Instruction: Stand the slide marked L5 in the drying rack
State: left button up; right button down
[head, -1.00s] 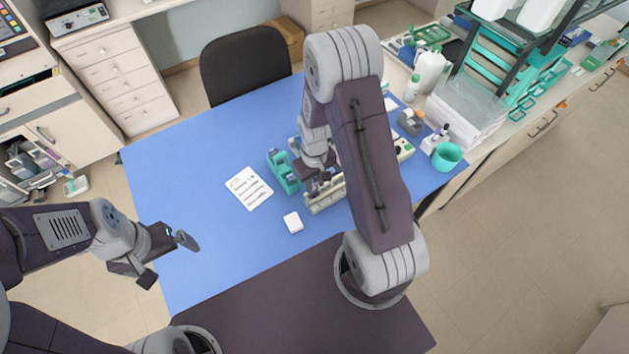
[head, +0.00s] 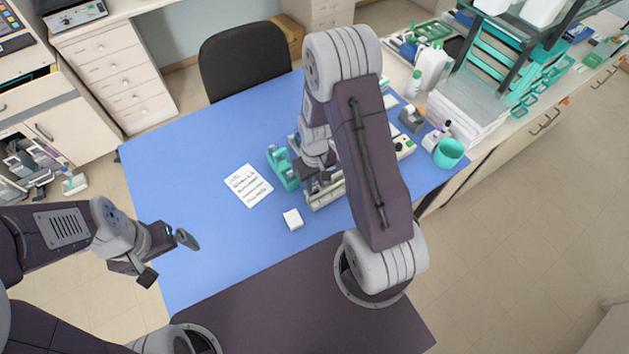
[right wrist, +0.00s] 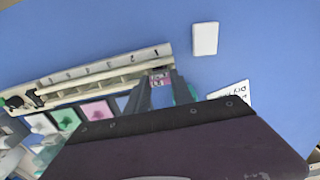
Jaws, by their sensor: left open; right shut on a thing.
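The drying rack (right wrist: 104,66) is a long pale rail with numbered marks in the right wrist view. It also shows in the head view (head: 325,198), partly behind my right arm. My right gripper (right wrist: 158,92) is shut on a slide with a pink-and-white label (right wrist: 160,79), right at the rack's edge by the low numbers. The label's writing is too small to read surely. I cannot tell whether the slide's lower edge sits in a slot. In the head view my right gripper (head: 318,184) is over the rack.
A teal holder (head: 283,169) stands left of the rack. A written card (head: 248,186) and a small white block (head: 293,219) lie on the blue mat (head: 190,170). A teal cup (head: 448,153) stands at the right. The mat's left is clear.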

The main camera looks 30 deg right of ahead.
jog(key=shift+f, duration=0.25)
jog(key=c, duration=1)
grip_release()
notch_tip(320, 180, up, 9)
jog(key=shift+r+b, duration=0.1)
jog(key=shift+b, duration=0.6)
